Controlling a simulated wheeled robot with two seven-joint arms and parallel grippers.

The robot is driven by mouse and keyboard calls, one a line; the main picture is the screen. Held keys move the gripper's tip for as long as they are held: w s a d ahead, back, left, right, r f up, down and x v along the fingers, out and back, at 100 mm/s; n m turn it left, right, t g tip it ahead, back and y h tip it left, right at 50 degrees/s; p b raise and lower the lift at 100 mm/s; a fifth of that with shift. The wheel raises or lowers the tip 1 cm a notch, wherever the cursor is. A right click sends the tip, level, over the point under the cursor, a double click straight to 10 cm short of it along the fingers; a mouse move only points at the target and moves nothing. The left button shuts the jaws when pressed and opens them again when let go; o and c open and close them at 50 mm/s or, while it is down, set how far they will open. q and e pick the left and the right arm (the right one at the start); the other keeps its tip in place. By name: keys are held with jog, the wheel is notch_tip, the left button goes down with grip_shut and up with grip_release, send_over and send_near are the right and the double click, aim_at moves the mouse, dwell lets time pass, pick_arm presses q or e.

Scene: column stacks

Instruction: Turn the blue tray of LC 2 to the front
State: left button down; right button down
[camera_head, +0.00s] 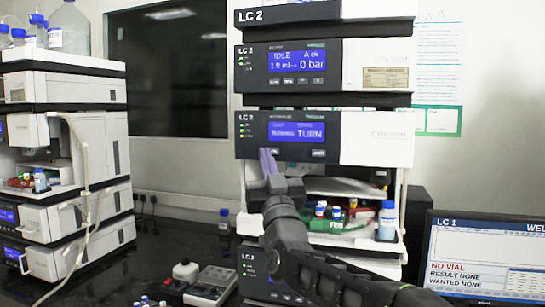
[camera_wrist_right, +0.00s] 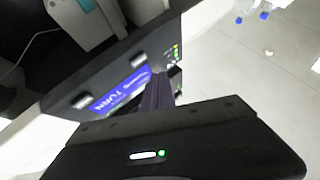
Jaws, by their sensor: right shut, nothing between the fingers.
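In the head view, the LC 2 module (camera_head: 375,137) has a blue display (camera_head: 297,130) reading TURN, with small buttons below it. Its open bay shows a green tray (camera_head: 326,226) with several vials and some red behind it. I cannot make out a blue tray; my arm hides the bay's left part. My right gripper (camera_head: 267,156) is shut and empty, its purple-grey fingers upright before the panel's lower left. In the right wrist view the shut fingers (camera_wrist_right: 160,86) are close to the panel beside the TURN display (camera_wrist_right: 122,92); contact cannot be told. My left gripper is not in view.
A blue-capped bottle (camera_head: 387,221) stands at the bay's right front. An LC 1 monitor (camera_head: 487,255) reading NO VIAL is at the lower right. Another instrument stack (camera_head: 65,140) stands at left. A grey device (camera_head: 210,286) and vials are on the dark bench.

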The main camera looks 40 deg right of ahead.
jog(key=shift+s+a+b, duration=0.25)
jog(key=shift+s+a, duration=0.2)
jog(key=shift+a, duration=0.15)
jog(key=shift+s+a+b, duration=0.25)
jog(key=shift+s+a, duration=0.15)
jog(key=shift+a, duration=0.2)
